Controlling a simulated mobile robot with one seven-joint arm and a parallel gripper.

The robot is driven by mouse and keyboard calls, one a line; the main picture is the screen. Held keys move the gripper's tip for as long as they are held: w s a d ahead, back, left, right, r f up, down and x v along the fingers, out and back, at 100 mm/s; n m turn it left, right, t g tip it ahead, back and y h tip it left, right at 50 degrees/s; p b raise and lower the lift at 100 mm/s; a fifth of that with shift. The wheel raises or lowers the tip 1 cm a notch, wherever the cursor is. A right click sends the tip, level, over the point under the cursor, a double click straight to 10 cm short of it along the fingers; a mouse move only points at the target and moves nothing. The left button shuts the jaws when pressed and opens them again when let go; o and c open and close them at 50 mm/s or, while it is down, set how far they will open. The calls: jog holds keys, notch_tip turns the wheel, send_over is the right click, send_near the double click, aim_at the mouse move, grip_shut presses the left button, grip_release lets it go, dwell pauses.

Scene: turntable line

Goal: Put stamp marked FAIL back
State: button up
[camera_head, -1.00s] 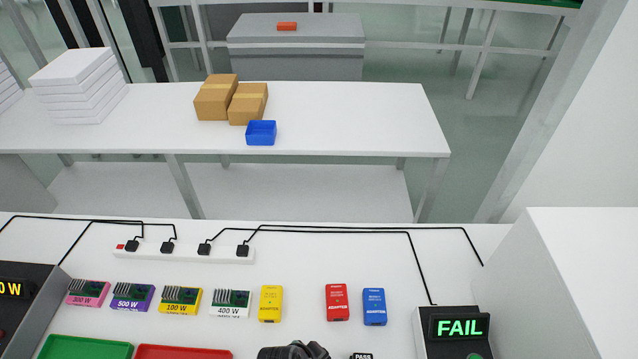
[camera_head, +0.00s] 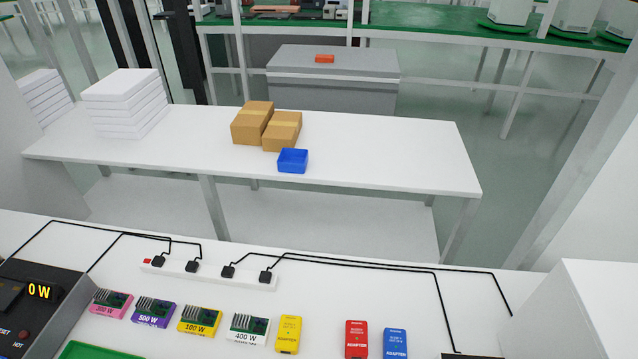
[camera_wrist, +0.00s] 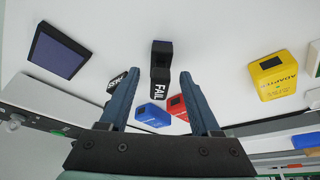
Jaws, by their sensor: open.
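The FAIL stamp (camera_wrist: 160,78) is black with a white FAIL label and shows in the wrist view, in the gap between my fingertips. My gripper (camera_wrist: 158,76) is open, one finger on each side of the stamp in the picture; I see no finger pressed on it. I cannot tell how deep the stamp sits between the jaws. The PASS stamp (camera_wrist: 115,80) is just left of the left finger, partly hidden by it. A dark square pad (camera_wrist: 58,52) lies farther left. Neither stamp nor my gripper shows in the head view.
Red (camera_head: 356,340), blue (camera_head: 395,345) and yellow (camera_head: 288,335) adapters stand on the white bench, with several coloured power boards to their left. A power strip (camera_head: 208,272) and black cables run behind. A white block (camera_head: 600,305) bounds the right side.

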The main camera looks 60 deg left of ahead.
jog(key=v, duration=0.9)
jog(key=shift+r, duration=0.1)
